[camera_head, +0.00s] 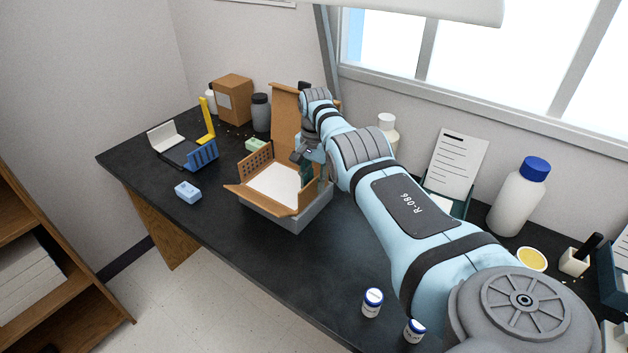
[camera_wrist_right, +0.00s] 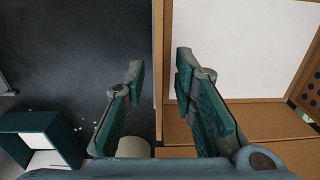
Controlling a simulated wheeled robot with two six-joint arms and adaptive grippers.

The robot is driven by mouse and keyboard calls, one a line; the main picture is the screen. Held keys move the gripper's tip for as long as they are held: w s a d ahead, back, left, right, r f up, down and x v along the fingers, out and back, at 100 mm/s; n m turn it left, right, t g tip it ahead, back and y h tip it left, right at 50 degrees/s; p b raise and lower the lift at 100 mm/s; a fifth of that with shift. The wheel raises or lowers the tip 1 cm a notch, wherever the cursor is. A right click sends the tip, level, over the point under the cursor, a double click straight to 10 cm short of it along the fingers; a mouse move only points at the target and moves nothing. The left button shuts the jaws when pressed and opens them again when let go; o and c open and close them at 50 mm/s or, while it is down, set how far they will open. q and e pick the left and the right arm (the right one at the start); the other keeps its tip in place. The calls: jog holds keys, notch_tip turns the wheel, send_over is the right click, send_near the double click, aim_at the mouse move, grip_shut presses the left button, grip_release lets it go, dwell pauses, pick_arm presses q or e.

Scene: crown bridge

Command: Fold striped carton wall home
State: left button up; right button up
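An open brown carton (camera_head: 247,190) with a white floor (camera_head: 274,186) sits on a grey base (camera_head: 290,222). Its left wall has holes, its back wall (camera_head: 284,112) stands tall, and a front flap leans outward. I cannot make out stripes on any wall. My right gripper (camera_head: 314,172) is at the carton's right side. In the right wrist view its fingers (camera_wrist_right: 159,68) are open, one on each side of a thin upright brown wall (camera_wrist_right: 158,40), with gaps showing. The white floor (camera_wrist_right: 240,45) and the holed wall (camera_wrist_right: 312,88) show at right. My left gripper is out of view.
A small stand with white, yellow and blue walls (camera_head: 203,155) and a blue box (camera_head: 188,192) are left of the carton. A brown box (camera_head: 232,97) and grey jar (camera_head: 261,112) stand behind. Two small jars (camera_head: 372,302) are near the front edge. The table's front middle is clear.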

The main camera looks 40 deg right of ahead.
aim_at(314, 179)
jog(key=shift+r, duration=0.3)
notch_tip(314, 179, up, 12)
jog(key=shift+f, duration=0.25)
